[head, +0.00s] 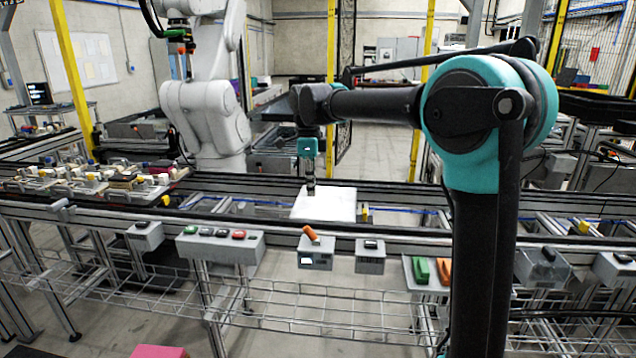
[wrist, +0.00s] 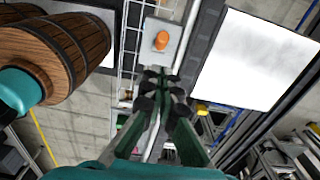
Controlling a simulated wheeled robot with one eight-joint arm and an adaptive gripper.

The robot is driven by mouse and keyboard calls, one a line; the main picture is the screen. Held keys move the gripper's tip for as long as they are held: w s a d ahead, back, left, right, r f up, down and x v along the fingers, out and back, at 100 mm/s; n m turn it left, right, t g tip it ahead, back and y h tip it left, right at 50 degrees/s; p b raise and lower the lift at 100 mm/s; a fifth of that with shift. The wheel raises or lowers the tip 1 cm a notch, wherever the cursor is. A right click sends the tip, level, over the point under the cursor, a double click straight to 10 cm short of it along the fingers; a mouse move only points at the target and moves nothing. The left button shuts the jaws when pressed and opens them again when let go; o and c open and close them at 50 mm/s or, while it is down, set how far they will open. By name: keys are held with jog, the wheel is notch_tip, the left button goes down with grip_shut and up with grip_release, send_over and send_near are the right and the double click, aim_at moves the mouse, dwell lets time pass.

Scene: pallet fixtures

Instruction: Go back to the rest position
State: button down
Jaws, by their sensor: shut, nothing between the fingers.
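My gripper (head: 310,190) hangs from my raised arm, pointing down over the conveyor in the head view. In the wrist view its fingers (wrist: 165,88) are together and hold nothing. A white flat plate (head: 335,206) lies on the conveyor just below and around the gripper tip in the head view. It also shows at the upper right of the wrist view (wrist: 256,60), beside the fingers. I cannot tell whether the fingertips touch the plate.
A grey box with an orange switch (head: 311,236) is mounted on the conveyor's front edge. A button box (head: 220,246) is to its left. Fixtures with small parts (head: 85,182) stand on the left of the conveyor. A white robot arm (head: 208,110) stands behind it.

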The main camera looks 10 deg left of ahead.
jog(key=s+d+f+n+t, duration=0.1)
jog(key=s+d+f+n, duration=0.25)
jog(key=d+f, duration=0.4)
jog(key=s+d+f+n+t, duration=0.1)
jog(key=s+d+f+n, duration=0.3)
jog(key=d, duration=0.6)
jog(key=s+d+f+n+t, duration=0.2)
jog(key=s+d+f+n, duration=0.8)
jog(key=s, duration=0.5)
notch_tip(320, 180, down, 3)
jog(key=shift+d+n, duration=0.35)
jog(key=shift+d, duration=0.8)
